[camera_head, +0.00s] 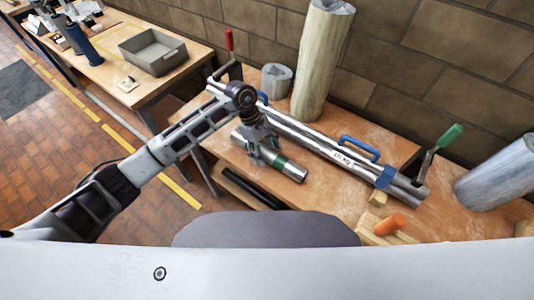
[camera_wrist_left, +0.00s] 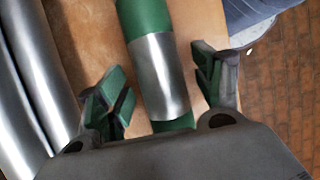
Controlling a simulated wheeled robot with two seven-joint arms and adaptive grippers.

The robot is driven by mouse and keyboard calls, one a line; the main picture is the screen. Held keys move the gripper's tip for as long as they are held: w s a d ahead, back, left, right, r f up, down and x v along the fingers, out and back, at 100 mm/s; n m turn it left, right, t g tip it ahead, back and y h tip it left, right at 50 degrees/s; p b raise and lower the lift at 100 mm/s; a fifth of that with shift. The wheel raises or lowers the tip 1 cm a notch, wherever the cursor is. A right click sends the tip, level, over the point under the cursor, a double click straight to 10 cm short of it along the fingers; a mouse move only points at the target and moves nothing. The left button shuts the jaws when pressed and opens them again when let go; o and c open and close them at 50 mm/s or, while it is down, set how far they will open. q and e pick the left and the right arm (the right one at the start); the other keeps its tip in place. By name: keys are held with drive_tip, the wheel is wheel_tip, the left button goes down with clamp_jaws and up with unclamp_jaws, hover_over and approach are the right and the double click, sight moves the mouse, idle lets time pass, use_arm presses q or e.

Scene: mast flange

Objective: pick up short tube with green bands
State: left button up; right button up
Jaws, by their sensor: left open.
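The short tube with green bands (camera_head: 292,171) lies on the wooden bench, a silver metal cylinder with a green band near its right end. My left gripper (camera_head: 257,152) is over its middle and hides part of it. In the left wrist view the tube (camera_wrist_left: 160,78) runs between the two open, green-padded fingers of the gripper (camera_wrist_left: 160,88), with a visible gap on each side. Whether the fingertips reach down beside the tube is hard to tell. My right gripper is not in view.
Long steel tubes with a blue handle (camera_head: 360,148) lie close behind the short tube. A tall rough post (camera_head: 319,60) and a grey cup-like part (camera_head: 276,81) stand behind. A dark bar (camera_head: 252,188) lies in front. An orange piece (camera_head: 389,224) lies right. A grey bin (camera_head: 153,50) is on another bench.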

sight(266, 150)
use_arm(q)
drive_tip(key=c, duration=1.3)
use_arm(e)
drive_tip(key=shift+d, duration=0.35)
use_arm(q)
drive_tip(key=shift+r, duration=0.15)
wheel_tip(266, 150, up, 8)
drive_tip(key=shift+r+b, duration=0.2)
drive_tip(key=shift+b, duration=0.6)
drive_tip(key=shift+r, duration=0.7)
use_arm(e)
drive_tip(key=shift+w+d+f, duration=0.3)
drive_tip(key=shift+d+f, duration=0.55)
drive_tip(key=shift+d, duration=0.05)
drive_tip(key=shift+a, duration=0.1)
